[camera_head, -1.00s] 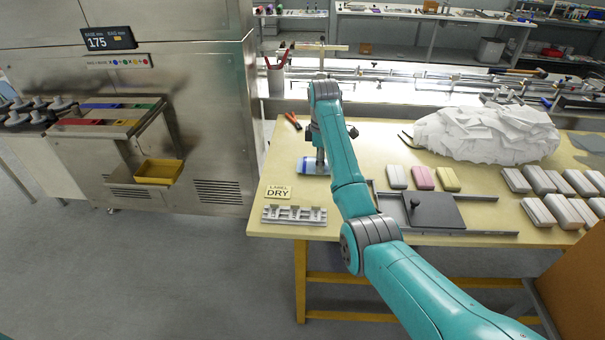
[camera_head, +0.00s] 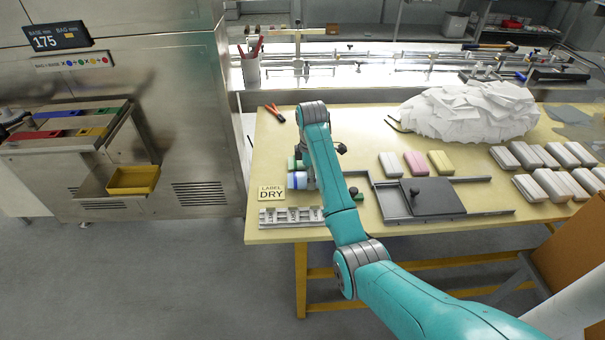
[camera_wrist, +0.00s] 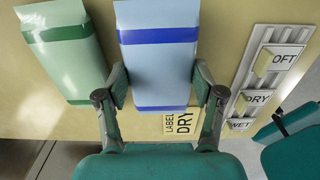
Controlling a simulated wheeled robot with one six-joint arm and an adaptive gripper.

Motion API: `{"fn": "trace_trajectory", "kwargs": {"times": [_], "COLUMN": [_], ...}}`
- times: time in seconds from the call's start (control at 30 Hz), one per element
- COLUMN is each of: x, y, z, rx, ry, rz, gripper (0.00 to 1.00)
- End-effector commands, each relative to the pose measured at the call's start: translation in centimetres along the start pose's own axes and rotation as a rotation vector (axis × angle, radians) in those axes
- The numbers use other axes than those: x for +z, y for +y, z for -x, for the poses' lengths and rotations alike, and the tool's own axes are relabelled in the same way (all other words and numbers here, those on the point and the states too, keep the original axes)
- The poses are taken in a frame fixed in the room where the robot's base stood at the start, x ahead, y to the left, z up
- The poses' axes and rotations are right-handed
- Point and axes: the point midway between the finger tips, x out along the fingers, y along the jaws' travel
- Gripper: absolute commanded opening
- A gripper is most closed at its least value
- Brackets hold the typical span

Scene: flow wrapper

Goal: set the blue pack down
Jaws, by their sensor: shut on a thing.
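The blue pack (camera_wrist: 158,60) is pale blue with darker blue bands. In the wrist view it lies between the two fingers of my gripper (camera_wrist: 160,90), which is shut on its sides. In the head view the blue pack (camera_head: 301,181) shows low at the table's left part, partly hidden by my arm. I cannot tell whether it touches the table. A green-banded pack (camera_wrist: 66,48) lies to its left in the wrist view, apart from it. A card reading LABEL DRY (camera_wrist: 179,123) lies by the blue pack's near end.
A grey rack with word plates (camera_wrist: 266,78) stands right of the pack in the wrist view; the rack (camera_head: 291,216) is at the table's front edge in the head view. A dark plate fixture (camera_head: 432,197), three coloured bars (camera_head: 415,163) and a white heap (camera_head: 470,112) are further right.

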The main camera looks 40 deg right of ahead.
Motion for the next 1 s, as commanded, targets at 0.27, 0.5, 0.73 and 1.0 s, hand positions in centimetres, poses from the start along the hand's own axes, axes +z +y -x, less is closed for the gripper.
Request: {"fn": "trace_trajectory", "kwargs": {"times": [0.27, 0.5, 0.73, 1.0], "x": [0.66, 0.63, 0.62, 0.53], "y": [-0.51, -0.51, -0.50, -0.39], "z": [-0.80, -1.02, -1.00, -0.60], "rx": [0.001, 0.000, 0.001, 0.002], "ry": [0.000, 0.000, 0.000, 0.000], "rz": [0.000, 0.000, 0.000, 0.000], "gripper": [0.52, 0.73, 0.93, 0.93]}}
